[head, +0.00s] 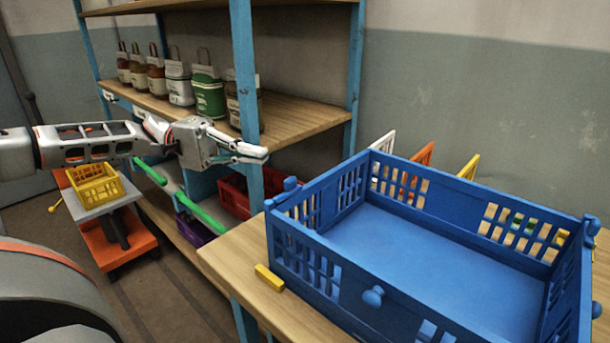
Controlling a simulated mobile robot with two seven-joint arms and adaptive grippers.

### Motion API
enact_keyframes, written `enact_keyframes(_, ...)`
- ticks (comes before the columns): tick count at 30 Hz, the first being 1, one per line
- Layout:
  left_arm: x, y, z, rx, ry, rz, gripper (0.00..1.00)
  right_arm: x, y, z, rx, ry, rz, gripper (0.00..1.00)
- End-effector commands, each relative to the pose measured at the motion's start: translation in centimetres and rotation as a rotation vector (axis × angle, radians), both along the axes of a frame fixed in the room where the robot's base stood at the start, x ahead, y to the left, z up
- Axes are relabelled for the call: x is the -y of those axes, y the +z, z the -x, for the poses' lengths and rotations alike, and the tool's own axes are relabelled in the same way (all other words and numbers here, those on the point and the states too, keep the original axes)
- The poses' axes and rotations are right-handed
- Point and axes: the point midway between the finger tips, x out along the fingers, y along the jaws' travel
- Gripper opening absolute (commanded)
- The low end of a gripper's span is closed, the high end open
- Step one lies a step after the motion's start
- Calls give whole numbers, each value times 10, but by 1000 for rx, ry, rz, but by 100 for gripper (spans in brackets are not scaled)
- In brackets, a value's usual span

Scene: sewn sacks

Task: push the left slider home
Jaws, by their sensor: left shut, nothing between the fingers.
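A small yellow bar (268,277) sticks out on the wooden table top at the lower left corner of the blue crate (430,215). It may be the left slider, but I cannot tell for sure. My left gripper (262,154) comes in from the left, shut and empty, its fingers pointing right. It appears above and left of the crate, apart from the yellow bar, and in front of the blue shelf post in the picture. My right gripper is not in view.
The wooden table (240,262) carries the crate. A blue-posted shelf (290,115) holds several sacks with handles (208,92). A green bar (180,197) slants below my left arm. An orange cart (125,245) with a yellow basket (95,187) stands at left. The crate looks empty.

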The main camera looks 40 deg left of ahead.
Motion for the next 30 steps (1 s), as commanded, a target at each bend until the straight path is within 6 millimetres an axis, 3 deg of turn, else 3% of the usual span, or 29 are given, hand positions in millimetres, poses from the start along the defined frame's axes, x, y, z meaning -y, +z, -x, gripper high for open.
enact_keyframes(17,3,0,0,-2,-2,1,0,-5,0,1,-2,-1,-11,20)
enact_keyframes(22,21,-1,-5,-2,-4,3,0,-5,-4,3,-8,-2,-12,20)
enact_keyframes(30,69,-4,-19,-6,-5,2,0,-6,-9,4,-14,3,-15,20)
